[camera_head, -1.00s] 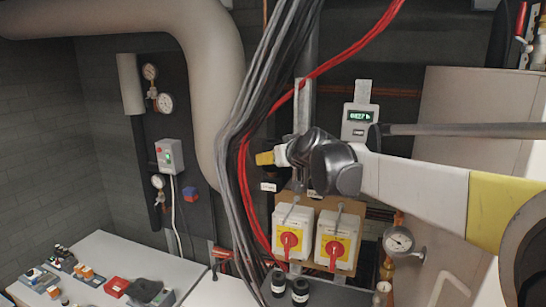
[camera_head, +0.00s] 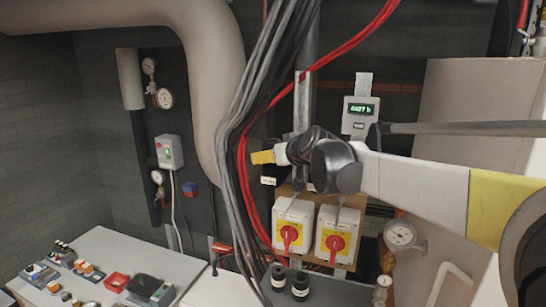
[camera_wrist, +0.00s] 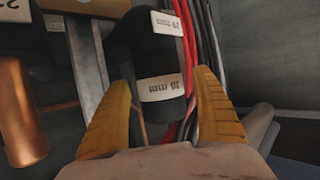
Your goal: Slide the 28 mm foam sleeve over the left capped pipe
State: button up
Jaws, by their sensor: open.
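My gripper (camera_wrist: 163,78) is open, with two ridged orange-yellow fingers in the wrist view. A black foam sleeve with a white 28 mm label (camera_wrist: 161,88) shows between the fingers in that picture, beyond the tips; no contact is visible. A second black sleeve with a similar white label (camera_wrist: 167,22) shows beyond it. In the head view, two short black cylinders (camera_head: 278,278) (camera_head: 300,284) stand below my gripper, whose yellow finger (camera_head: 262,157) points left. A copper pipe (camera_wrist: 20,115) is at the left of the wrist view. I cannot make out which is the left capped pipe.
Two red-and-yellow isolator switches (camera_head: 292,228) (camera_head: 336,236) are below my arm. Grey, black and red cables (camera_head: 244,150) hang just left of it. A gauge (camera_head: 400,235) is at lower right. A bench (camera_head: 110,250) with small parts stands at lower left.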

jog(key=v, duration=1.2)
